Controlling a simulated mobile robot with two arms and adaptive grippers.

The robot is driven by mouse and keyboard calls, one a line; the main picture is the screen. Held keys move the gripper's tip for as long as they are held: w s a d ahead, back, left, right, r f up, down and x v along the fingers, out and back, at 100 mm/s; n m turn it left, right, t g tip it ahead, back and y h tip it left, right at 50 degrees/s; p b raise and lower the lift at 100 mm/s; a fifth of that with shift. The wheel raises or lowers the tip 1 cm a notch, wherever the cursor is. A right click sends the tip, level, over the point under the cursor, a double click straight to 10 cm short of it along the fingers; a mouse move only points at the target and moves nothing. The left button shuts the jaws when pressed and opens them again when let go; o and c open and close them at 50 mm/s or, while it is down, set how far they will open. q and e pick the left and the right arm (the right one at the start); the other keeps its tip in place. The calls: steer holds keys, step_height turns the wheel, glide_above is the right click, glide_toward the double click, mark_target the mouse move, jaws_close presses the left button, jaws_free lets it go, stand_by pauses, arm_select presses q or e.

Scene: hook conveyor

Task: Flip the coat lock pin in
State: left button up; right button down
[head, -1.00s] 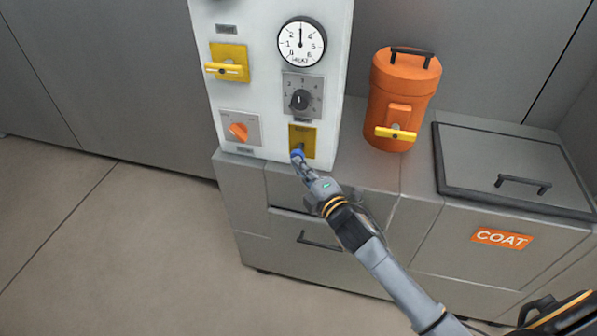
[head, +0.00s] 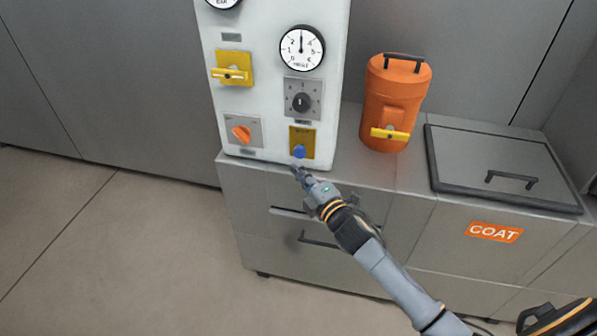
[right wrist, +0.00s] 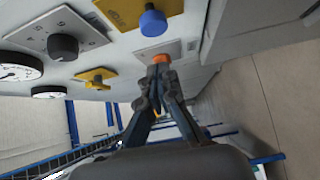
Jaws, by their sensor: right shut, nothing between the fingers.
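A blue knob (head: 299,151) sits on a yellow plate (head: 302,135) low on the white panel. My left gripper is not in view.
An orange rotary switch (head: 241,133), a black dial (head: 301,102) and a yellow handle (head: 231,74) are near on the panel. An orange canister (head: 395,100) and a lidded COAT box (head: 500,170) stand at right. Open floor lies at left.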

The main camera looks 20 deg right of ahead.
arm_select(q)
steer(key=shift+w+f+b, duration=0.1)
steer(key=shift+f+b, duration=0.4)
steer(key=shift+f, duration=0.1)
arm_select(e)
steer(key=s+d, duration=0.2)
steer(key=s, duration=0.7)
steer(key=shift+f, duration=0.15)
steer(key=shift+d+f, duration=0.1)
